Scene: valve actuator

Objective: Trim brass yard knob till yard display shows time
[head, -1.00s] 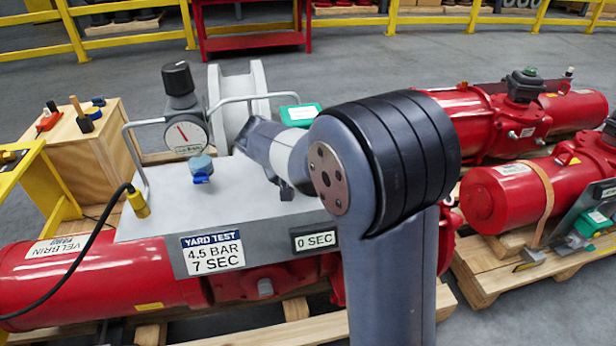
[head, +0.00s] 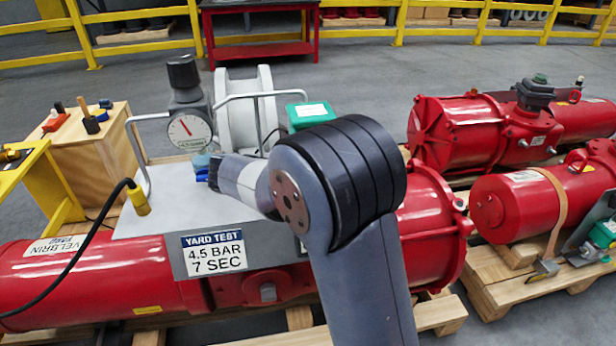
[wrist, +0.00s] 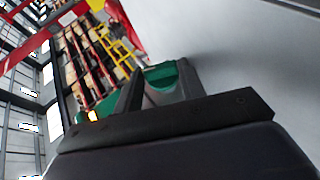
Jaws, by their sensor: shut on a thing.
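The grey test box (head: 165,195) carries a label reading "YARD TEST 4.5 BAR 7 SEC" (head: 213,253). The yard display is almost wholly hidden behind my arm. The brass yard knob cannot be made out in either view. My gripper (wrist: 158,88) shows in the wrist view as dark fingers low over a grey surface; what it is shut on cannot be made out. In the head view my elbow hides the fingers. My wrist link lies close to the blue-handled valve (head: 202,172); contact cannot be told. A dial gauge (head: 189,130) stands behind that valve.
A grey tube handle (head: 143,160) rises at the box's left end, beside a yellow plug on a black cable (head: 138,200). A white reel (head: 248,112) and a green case (head: 310,115) stand behind. Red actuators (head: 470,130) lie on pallets at right.

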